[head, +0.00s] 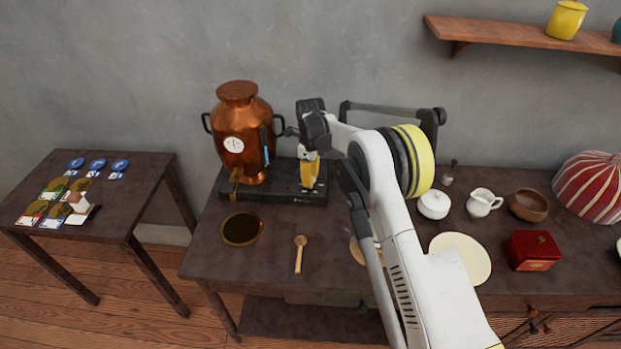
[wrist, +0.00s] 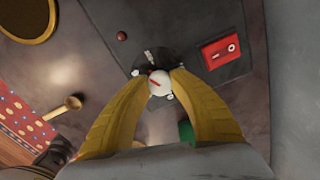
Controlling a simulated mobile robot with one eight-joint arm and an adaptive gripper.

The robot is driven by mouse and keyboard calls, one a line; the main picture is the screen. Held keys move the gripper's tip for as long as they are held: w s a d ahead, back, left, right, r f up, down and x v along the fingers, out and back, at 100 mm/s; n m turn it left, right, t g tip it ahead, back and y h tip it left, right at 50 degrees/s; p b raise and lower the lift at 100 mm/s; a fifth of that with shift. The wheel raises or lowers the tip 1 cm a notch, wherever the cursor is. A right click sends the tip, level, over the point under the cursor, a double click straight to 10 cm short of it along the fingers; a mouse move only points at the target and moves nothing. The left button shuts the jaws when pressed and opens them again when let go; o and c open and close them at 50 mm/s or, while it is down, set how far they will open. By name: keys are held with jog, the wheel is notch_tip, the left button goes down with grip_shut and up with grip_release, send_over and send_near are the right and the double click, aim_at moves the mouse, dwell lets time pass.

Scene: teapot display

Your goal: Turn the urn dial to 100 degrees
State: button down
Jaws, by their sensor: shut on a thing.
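The copper urn (head: 248,128) stands on a black base (head: 250,189) at the back left of the dark table. Its white dial (wrist: 159,83) is a small round knob with a red mark, on the dark panel of the base in the wrist view. My gripper (wrist: 160,85) has its two yellow fingers closed around the dial, one on each side. In the head view my gripper (head: 309,172) reaches down to the right part of the base, and the dial is hidden there. The red mark slants; I cannot read the degrees it points to.
A red rocker switch (wrist: 221,49) sits beside the dial on the panel, and a small dark red button (wrist: 122,36) is on the other side. A wooden spoon (head: 299,254) and a round dark dish (head: 241,229) lie in front of the base. A white lidded pot (head: 433,204) stands right of my arm.

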jog(key=m, duration=0.5)
jog(key=shift+m, duration=0.4)
dwell(0.4)
jog(key=c, duration=1)
grip_release()
jog(key=shift+c, duration=0.2)
notch_tip(320, 180, up, 12)
